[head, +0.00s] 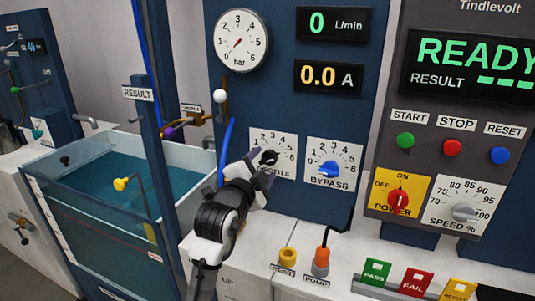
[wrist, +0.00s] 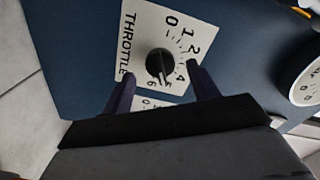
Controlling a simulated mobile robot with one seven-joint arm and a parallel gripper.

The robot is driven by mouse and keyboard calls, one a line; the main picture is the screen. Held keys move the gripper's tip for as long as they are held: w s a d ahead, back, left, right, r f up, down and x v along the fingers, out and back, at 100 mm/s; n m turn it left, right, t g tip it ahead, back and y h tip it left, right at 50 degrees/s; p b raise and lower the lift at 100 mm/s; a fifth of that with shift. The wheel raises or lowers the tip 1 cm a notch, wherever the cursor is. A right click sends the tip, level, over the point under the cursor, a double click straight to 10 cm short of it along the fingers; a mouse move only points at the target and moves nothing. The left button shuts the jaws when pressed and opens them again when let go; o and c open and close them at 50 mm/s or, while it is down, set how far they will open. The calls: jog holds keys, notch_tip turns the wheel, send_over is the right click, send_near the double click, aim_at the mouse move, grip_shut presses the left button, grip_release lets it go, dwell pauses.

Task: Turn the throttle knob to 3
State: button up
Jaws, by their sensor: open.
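The throttle knob (head: 268,157) is a black knob on a white dial plate (head: 287,143) marked up to 6, on the blue panel. In the wrist view the knob (wrist: 160,64) shows whole, with a light pointer mark that seems to face the 5 side; the exact reading is unclear. My gripper (head: 261,167) is open in front of the dial. In the wrist view its two dark fingertips (wrist: 160,80) stand apart on either side below the knob, not closed on it. Part of the THROTTLE label is hidden by my gripper in the head view.
The blue bypass knob (head: 329,169) is close to the right. A blue hose (head: 226,150) and a water tank (head: 150,190) are to the left. Yellow and orange connectors (head: 321,261) stand on the white bench below. The gauge (head: 240,41) is above; the screen reads READY.

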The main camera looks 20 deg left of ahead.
aim_at(266, 162)
jog(key=shift+w+d+p, duration=0.1)
jog(key=shift+w+p, duration=0.3)
jog(key=shift+w, duration=1.6)
jog(key=c, duration=1)
